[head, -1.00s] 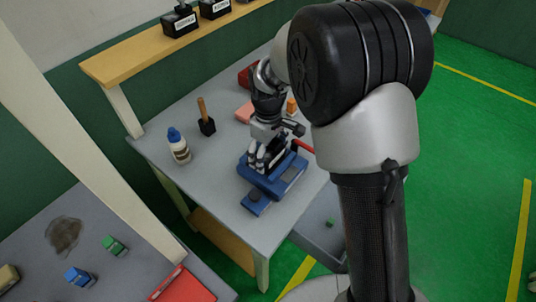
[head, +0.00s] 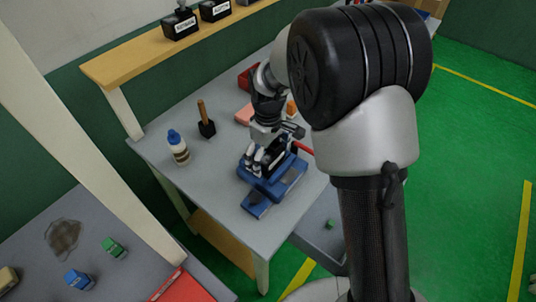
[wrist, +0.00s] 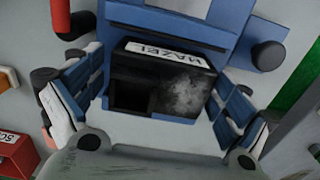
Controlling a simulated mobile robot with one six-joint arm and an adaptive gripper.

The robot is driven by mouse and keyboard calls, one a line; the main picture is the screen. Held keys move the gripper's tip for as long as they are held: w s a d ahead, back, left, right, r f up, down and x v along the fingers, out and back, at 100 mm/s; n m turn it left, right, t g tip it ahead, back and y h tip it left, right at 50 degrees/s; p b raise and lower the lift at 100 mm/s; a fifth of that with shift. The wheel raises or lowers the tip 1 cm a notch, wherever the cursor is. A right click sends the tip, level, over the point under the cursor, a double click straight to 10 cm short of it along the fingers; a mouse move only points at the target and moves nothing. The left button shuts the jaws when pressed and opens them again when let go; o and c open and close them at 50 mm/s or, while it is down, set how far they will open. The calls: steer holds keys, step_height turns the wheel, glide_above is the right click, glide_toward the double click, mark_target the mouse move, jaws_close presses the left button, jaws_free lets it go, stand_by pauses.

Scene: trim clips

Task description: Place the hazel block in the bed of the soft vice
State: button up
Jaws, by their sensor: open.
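The hazel block (wrist: 165,78), black with a white HAZEL label, sits between my gripper's fingers in the wrist view, over or in the blue soft vice (wrist: 185,18). Its underside is hidden, so I cannot tell how fully it is seated. My gripper (wrist: 158,76) is open, with one finger on each side of the block; any gap at the fingers is hard to judge. In the head view, my gripper (head: 264,163) is down at the blue vice (head: 257,203) on the grey bench.
A glue bottle (head: 178,148) and a wooden-handled tool (head: 206,120) stand left of the vice. A pink block (head: 244,113) and a red bin (head: 246,77) lie behind. The vice's red handle (head: 302,148) sticks out right. The bench's front left is clear.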

mark_target(268, 152)
step_height(268, 152, up, 12)
steer(key=p, duration=0.3)
steer(key=shift+r+p, duration=0.2)
steer(key=shift+p, duration=0.2)
steer(key=s+d+r+m+t, duration=0.2)
steer(key=s+d+r+m, duration=0.1)
steer(key=s+d+r, duration=0.4)
steer(key=s+d+r+m+t, duration=0.1)
steer(key=s+d+r+m, duration=0.4)
steer(key=s, duration=0.4)
steer(key=s+d+m+t, duration=0.1)
steer(key=s+d+m, duration=0.1)
steer(key=s, duration=0.7)
steer(key=shift+s+d+f+t, duration=0.2)
steer(key=shift+s+t, duration=0.1)
steer(key=shift+s, duration=0.1)
